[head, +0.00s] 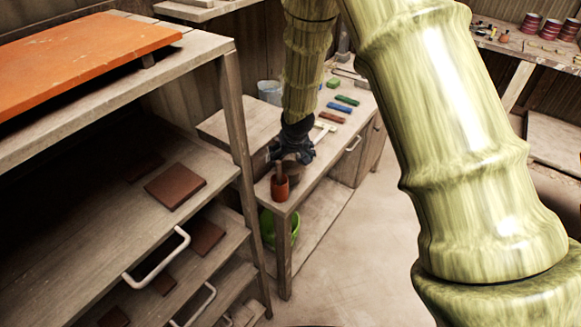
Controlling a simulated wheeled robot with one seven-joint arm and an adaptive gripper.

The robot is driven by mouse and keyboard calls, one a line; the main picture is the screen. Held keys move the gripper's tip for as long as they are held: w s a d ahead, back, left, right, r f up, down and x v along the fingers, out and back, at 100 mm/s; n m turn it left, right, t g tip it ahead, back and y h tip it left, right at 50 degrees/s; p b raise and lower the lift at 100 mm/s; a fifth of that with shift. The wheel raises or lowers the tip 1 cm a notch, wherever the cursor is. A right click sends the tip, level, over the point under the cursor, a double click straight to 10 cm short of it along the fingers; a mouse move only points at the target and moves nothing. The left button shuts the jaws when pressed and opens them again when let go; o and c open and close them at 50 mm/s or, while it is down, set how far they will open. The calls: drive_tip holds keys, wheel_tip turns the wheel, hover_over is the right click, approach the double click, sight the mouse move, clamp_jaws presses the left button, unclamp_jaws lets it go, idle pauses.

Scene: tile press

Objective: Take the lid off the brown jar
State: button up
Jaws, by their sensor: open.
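My black gripper (290,156) is at the near end of a wooden bench, pointing down with its fingers apart. Directly below it is a dark brown rounded thing (297,170), partly hidden by the fingers; it looks like the brown jar. I cannot tell its lid from its body, or whether the fingers touch it. A reddish-brown pot (280,189) with an upright stick or handle in it stands just in front, near the bench corner.
The bench (313,185) also holds colored blocks (335,117) and a grey bucket (270,92) farther back. A green tub (268,226) sits below. A wooden rack (232,110) with tiles and an orange board (85,50) stands close on the left. The floor (350,270) is clear.

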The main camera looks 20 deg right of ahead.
sight(291, 161)
drive_tip(key=shift+p+x, duration=0.85)
drive_tip(key=shift+x, duration=1.55)
drive_tip(key=c, duration=1.1)
